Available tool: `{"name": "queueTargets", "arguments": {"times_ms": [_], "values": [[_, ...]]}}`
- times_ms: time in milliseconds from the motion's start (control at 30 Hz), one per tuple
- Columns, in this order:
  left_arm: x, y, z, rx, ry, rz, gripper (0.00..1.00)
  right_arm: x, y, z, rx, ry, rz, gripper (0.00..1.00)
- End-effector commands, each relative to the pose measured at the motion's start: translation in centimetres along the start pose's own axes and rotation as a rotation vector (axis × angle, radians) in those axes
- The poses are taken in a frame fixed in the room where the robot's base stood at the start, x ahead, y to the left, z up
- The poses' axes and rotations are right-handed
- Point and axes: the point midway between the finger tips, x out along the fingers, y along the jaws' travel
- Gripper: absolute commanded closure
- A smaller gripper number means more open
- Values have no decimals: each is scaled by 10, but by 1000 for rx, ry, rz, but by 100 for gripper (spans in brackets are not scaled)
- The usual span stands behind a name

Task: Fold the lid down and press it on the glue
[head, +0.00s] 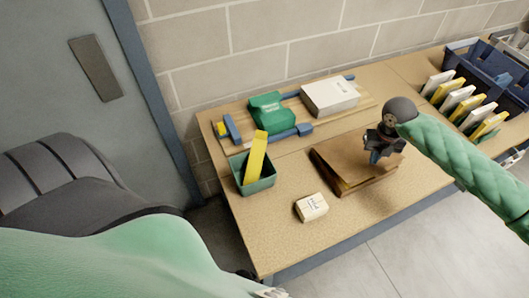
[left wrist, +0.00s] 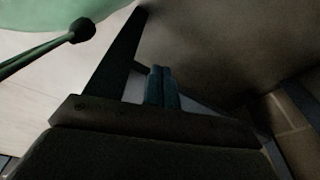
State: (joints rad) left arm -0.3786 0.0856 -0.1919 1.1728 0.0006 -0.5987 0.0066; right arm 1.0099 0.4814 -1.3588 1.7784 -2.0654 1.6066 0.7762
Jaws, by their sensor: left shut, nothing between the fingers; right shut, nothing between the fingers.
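A flat brown cardboard box (head: 338,176) lies on the wooden bench, its brown lid (head: 335,153) folded over the top. A layered edge shows along its front, and I cannot tell whether the lid lies fully flat. No glue is visible. My right gripper (head: 375,157) is shut and empty, pointing down at the right part of the lid; whether it touches cannot be told. My left gripper shows in the left wrist view, its two blue fingertips (left wrist: 161,72) together with nothing between them. It is away from the box, below the bench area.
A small white carton (head: 311,207) stands in front of the box. A green bin (head: 253,172) with a yellow item is at the left. Behind lie a wooden board with blue clamps (head: 285,137), a green object (head: 270,112) and a white box (head: 330,97). Blue crates (head: 485,68) stand back right.

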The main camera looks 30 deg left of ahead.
Motion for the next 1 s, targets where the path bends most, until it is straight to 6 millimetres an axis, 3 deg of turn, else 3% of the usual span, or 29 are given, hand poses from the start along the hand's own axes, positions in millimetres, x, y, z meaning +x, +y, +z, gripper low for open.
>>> {"name": "queueTargets", "arguments": {"times_ms": [367, 500, 1000], "values": [[-5, -11, 2, 4, -14, -9, 100, 6, 0, 0, 0, 0, 0, 100], [-9, -8, -9, 2, -3, -7, 100, 8, 0, 0, 0, 0, 0, 100], [-16, -2, -7, -4, -25, 1, 100, 14, 0, 0, 0, 0, 0, 100]]}}
